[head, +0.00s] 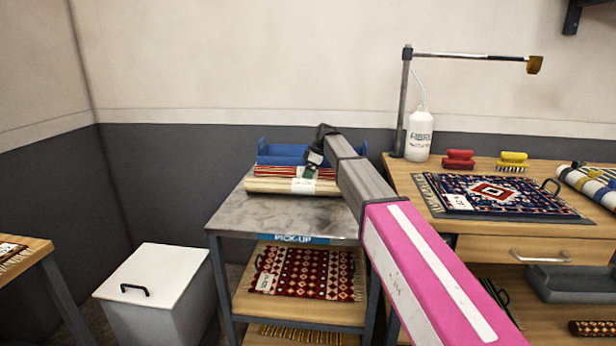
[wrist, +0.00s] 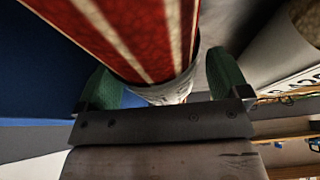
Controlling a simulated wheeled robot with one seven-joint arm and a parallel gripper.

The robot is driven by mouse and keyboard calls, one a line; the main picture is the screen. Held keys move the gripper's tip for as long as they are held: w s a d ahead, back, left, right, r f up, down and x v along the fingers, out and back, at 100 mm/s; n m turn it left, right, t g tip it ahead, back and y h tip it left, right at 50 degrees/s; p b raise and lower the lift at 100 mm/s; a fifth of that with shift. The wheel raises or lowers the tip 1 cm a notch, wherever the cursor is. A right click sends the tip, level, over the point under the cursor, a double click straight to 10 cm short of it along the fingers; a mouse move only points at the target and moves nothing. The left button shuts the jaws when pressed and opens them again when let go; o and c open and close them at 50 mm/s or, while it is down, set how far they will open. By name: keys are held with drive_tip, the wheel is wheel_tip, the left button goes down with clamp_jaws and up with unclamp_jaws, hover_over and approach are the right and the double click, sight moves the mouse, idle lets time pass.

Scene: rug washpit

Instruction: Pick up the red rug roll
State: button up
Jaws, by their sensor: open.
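The red rug roll (head: 272,171), striped with cream, lies on the grey top of the pick-up stand (head: 290,216), with a white band around it. It also shows in the wrist view (wrist: 135,35), filling the upper middle. My gripper (head: 314,162) is over the roll, near its right part. In the wrist view, my gripper's (wrist: 165,85) green finger pads are apart, one on each side of the roll near its white band (wrist: 170,92). Whether the pads touch the roll is unclear. My arm hides the roll's right end in the head view.
A cream roll (head: 268,186) lies just in front of the red one, and a blue tray (head: 285,149) stands just behind. A patterned rug (head: 305,272) lies on the shelf below. To the right, a wooden bench (head: 430,205) holds a bottle (head: 419,138), brushes and rugs.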

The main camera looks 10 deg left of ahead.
drive_tip(key=c, duration=1.3)
